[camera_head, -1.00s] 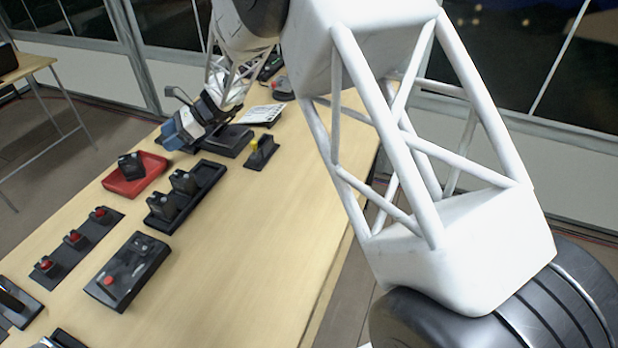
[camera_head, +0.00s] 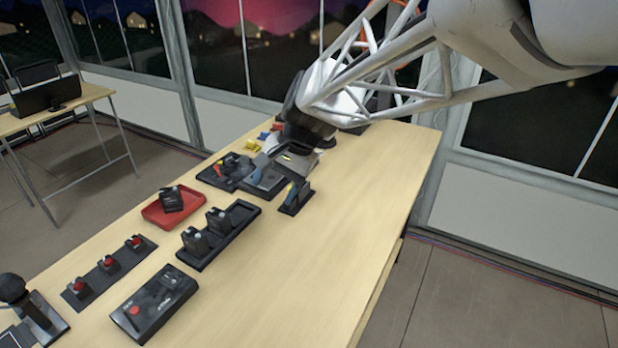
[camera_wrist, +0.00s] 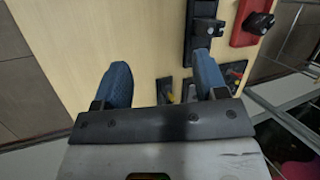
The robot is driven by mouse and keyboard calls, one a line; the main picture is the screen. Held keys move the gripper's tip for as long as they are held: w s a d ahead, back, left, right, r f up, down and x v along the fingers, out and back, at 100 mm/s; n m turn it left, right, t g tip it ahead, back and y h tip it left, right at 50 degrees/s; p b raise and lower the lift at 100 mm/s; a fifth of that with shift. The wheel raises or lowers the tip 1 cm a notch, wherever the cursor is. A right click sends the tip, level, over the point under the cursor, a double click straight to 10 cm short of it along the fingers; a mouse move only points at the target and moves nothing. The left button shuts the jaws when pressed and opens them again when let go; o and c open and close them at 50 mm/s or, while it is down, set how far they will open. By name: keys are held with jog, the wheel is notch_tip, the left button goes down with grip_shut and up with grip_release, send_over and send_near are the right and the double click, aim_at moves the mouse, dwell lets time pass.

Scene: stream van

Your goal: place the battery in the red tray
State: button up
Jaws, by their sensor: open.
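The red tray (camera_head: 151,212) lies flat on the table, left of the middle, with a black battery (camera_head: 171,199) tilted inside it. Right of it, a black holder (camera_head: 213,250) carries two similar black blocks (camera_head: 195,242). My gripper (camera_head: 278,175) is beyond the holder, apart from the tray and partly hidden by my arm.
A small black stand (camera_head: 292,206) is close by my gripper. A black panel with switches (camera_head: 219,178) lies behind the tray. The table's right side is clear.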

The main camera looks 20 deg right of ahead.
jog(key=s+d+n+t+h, duration=0.1)
jog(key=s+d+n+h, duration=0.1)
jog(key=s+d, duration=0.3)
jog(key=s+d+n+t+h, duration=0.1)
jog(key=s+d+n+h, duration=0.2)
jog(key=s, duration=1)
jog(key=shift+s+d+n, duration=0.35)
jog(key=shift+d+n, duration=0.35)
jog(key=shift+d, duration=0.25)
